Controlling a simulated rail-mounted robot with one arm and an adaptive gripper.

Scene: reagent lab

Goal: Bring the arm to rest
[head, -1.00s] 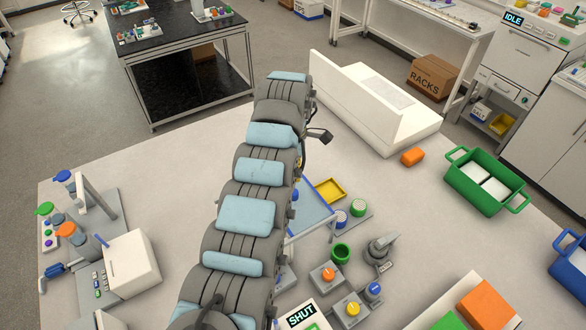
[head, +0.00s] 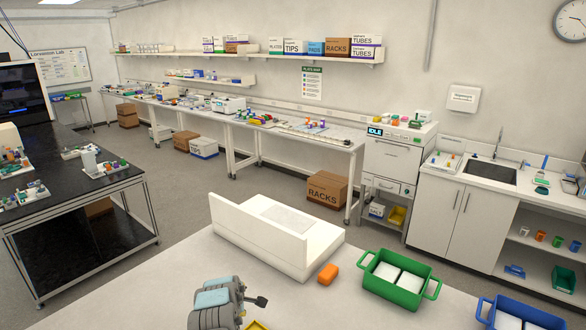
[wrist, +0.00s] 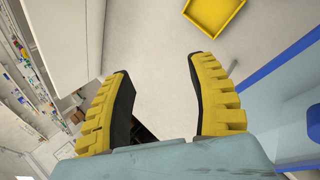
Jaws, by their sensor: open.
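My arm shows at the bottom of the head view as a grey link with light blue pads, over the near edge of the white bench (head: 130,300). My gripper (wrist: 165,85) is in the wrist view, with two yellow-backed, black-padded fingers spread apart. Nothing is between them. A yellow tray (wrist: 214,12) lies on the pale surface beyond the fingertips, apart from them.
A blue-edged structure (wrist: 290,70) is close at the right in the wrist view. A black-topped table (head: 70,190) stands at the left.

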